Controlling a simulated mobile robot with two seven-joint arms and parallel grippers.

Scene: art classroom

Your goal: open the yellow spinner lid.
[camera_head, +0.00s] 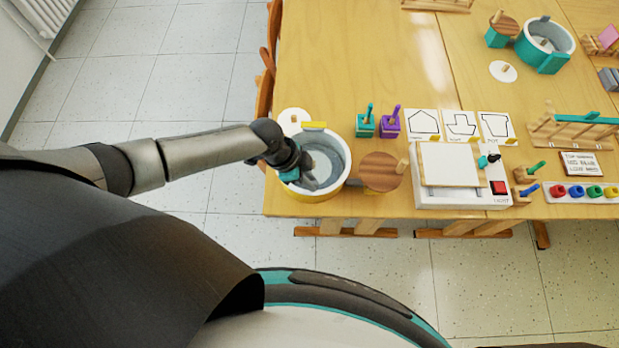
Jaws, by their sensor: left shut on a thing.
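The yellow spinner (341,183) is a round pale tub with a yellow lower band near the table's front left corner. A yellow tab (314,126) sits at its far rim. I see into its grey inside, and cannot make out a separate lid for certain. My left gripper (309,182) reaches over the tub's left side, fingers down at the near-left part of the opening. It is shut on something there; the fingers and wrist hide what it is. My right gripper is not in view.
A wooden disc with a peg (381,173) stands close right of the tub. A white disc with a knob (293,121) lies behind it. Teal (366,125) and purple (390,125) blocks and a white light box (436,197) are further right. The table's middle is clear.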

